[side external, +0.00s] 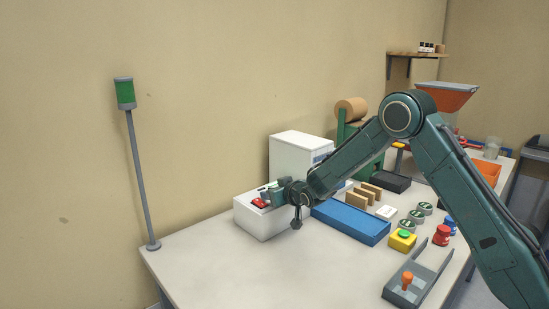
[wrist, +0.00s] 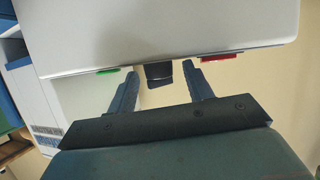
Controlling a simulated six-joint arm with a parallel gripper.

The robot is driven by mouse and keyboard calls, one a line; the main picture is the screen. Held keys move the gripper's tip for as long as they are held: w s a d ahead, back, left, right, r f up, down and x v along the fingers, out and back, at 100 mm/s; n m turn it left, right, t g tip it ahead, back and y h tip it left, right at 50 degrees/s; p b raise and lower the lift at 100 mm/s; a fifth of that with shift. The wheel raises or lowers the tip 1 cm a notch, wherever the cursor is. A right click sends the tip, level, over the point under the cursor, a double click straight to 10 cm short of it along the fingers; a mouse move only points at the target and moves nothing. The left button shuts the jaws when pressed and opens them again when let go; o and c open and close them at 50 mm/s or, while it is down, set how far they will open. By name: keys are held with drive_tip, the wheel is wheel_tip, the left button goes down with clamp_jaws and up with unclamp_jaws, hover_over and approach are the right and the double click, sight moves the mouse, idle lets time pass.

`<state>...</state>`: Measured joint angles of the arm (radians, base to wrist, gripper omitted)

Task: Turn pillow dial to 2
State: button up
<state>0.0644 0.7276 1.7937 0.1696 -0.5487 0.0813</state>
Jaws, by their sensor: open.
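A low white box (side external: 262,220) stands on the table at the left in the side view, with a red button (side external: 259,202) on its top. In the wrist view, the box's pale face (wrist: 165,30) fills the upper part. A dark knob (wrist: 158,72), which looks like the dial, sticks out from its edge between a green part (wrist: 107,71) and a red part (wrist: 228,57). My gripper (wrist: 162,76) is open, with one finger on each side of the knob and visible gaps between. In the side view, my gripper (side external: 270,190) is over the box and hides the knob. I cannot read its setting.
A taller white machine (side external: 302,152) stands behind the box. A blue tray (side external: 350,220), brown dividers (side external: 368,191), a yellow box with a green button (side external: 402,240) and a grey fixture with an orange knob (side external: 407,285) are to the right. The table's front left is clear.

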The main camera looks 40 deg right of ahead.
drive_tip(key=c, duration=0.9)
drive_tip(key=shift+c, duration=0.2)
drive_tip(key=shift+a+m+h, duration=0.2)
drive_tip(key=shift+m+h, duration=0.4)
drive_tip(key=shift+w+a+m+g+h, duration=0.15)
drive_tip(key=shift+m+g+h, duration=0.55)
drive_tip(key=shift+m+h, duration=0.5)
drive_tip(key=shift+w+a+m+g+h, duration=0.15)
drive_tip(key=shift+m+g+h, duration=1.9)
drive_tip(key=shift+m, duration=0.25)
drive_tip(key=shift+m+g+h, duration=0.25)
drive_tip(key=shift+m+h, duration=0.1)
drive_tip(key=shift+m, duration=0.05)
drive_tip(key=o, duration=0.9)
